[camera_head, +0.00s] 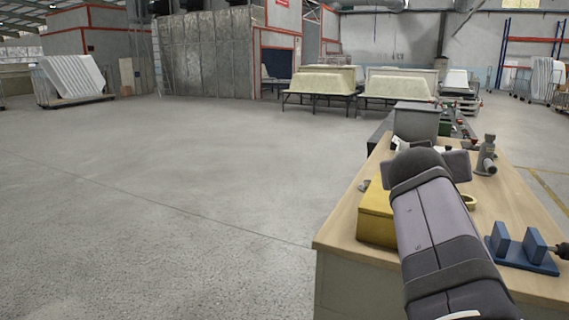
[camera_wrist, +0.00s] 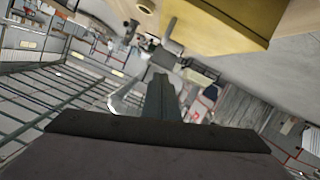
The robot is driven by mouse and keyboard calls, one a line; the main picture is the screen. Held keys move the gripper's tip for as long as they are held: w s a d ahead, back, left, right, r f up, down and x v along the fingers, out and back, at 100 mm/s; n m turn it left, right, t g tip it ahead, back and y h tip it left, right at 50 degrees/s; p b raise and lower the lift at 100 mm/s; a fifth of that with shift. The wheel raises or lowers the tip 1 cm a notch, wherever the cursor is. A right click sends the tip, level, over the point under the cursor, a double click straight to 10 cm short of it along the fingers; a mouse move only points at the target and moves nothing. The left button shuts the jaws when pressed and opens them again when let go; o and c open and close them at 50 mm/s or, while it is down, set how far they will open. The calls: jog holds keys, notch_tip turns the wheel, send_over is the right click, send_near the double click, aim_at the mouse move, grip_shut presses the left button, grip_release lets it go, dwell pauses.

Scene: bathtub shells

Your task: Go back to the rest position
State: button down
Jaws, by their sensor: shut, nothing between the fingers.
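My gripper (camera_wrist: 161,82) shows in the wrist view as narrow dark fingers, shut with nothing between them. In the head view my dark grey arm reaches over the wooden workbench (camera_head: 345,230) from the lower right. It hides most of the gripper there. No object is in my grasp, and the fingers appear clear of the bench.
A yellow box (camera_head: 377,215) stands beside my arm at the bench's left edge. A grey bin (camera_head: 416,121) is at the far end, a grey fixture (camera_head: 487,155) and a blue vise-like tool (camera_head: 522,250) on the right. Open floor (camera_head: 170,200) lies left.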

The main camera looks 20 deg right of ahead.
jog(key=w+a+f+n+g+y+b, duration=0.1)
jog(key=a+f+n+g+y, duration=0.2)
jog(key=a+f, duration=0.85)
jog(key=w+a+f+n+g+y+b, duration=0.1)
jog(key=w+a+f+n+y, duration=0.15)
jog(key=a+f+y, duration=0.85)
jog(key=s+a+f+g+h+p, duration=0.1)
jog(key=s+a+f+g, duration=0.25)
jog(key=s+f, duration=0.65)
jog(key=s+a+f+g+h+p, duration=0.15)
jog(key=s+a+f, duration=0.35)
jog(key=f, duration=0.8)
notch_tip(320, 180, up, 28)
jog(key=s+p, duration=0.2)
jog(key=p, duration=2.7)
jog(key=shift+s+n+g, duration=0.35)
jog(key=shift+g, duration=0.05)
jog(key=shift+d, duration=0.1)
